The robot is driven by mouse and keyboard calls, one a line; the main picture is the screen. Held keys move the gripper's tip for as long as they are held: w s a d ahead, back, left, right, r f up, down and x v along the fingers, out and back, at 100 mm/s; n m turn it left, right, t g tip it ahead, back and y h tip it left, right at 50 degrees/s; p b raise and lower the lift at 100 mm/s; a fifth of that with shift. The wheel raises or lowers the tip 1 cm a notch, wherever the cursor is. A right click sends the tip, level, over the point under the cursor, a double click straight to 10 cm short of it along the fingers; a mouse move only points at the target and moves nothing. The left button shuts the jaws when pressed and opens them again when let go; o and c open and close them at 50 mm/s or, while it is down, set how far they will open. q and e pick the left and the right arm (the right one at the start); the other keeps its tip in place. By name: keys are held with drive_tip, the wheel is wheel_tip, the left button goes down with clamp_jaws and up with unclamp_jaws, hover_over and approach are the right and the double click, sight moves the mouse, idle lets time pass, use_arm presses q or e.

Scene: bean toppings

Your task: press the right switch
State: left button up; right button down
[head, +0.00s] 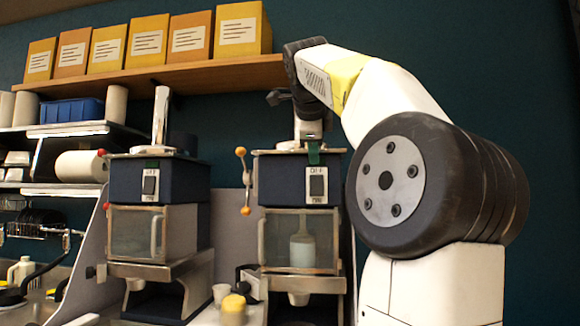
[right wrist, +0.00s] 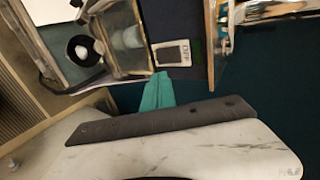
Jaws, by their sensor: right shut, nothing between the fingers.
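Two dark blue machines stand side by side in the head view. The right switch (head: 317,185) is a dark rocker on a white plate with an OFF label, on the front of the right machine (head: 284,181). It also shows in the right wrist view (right wrist: 171,53). The left switch (head: 150,184) is on the left machine (head: 126,181). The green tip also shows in the right wrist view (right wrist: 158,92), close to the plate; contact cannot be told. My left gripper is out of view.
A wooden shelf (head: 190,75) with several yellow and orange boxes runs above the machines. A lever with orange balls (head: 245,180) stands left of the right machine. A yellow-topped container (head: 233,306) is on the counter below.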

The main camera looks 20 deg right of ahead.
drive_tip(key=shift+s+a+r, duration=0.25)
drive_tip(key=shift+s+r, duration=0.1)
drive_tip(key=shift+s, duration=0.1)
drive_tip(key=shift+s+a+f, duration=0.1)
drive_tip(key=shift+f, duration=0.75)
approach(317, 192)
wheel_tip(317, 192, down, 3)
drive_tip(key=shift+w+d+f, duration=0.1)
drive_tip(key=shift+w+d, duration=0.35)
drive_tip(key=shift+w, duration=0.3)
drive_tip(key=shift+w+d+f, duration=0.15)
drive_tip(key=shift+w+d, duration=0.3)
drive_tip(key=shift+w, duration=0.25)
drive_tip(key=shift+w+d+f, duration=0.1)
drive_tip(key=shift+w+d, duration=0.35)
drive_tip(key=shift+w, duration=0.3)
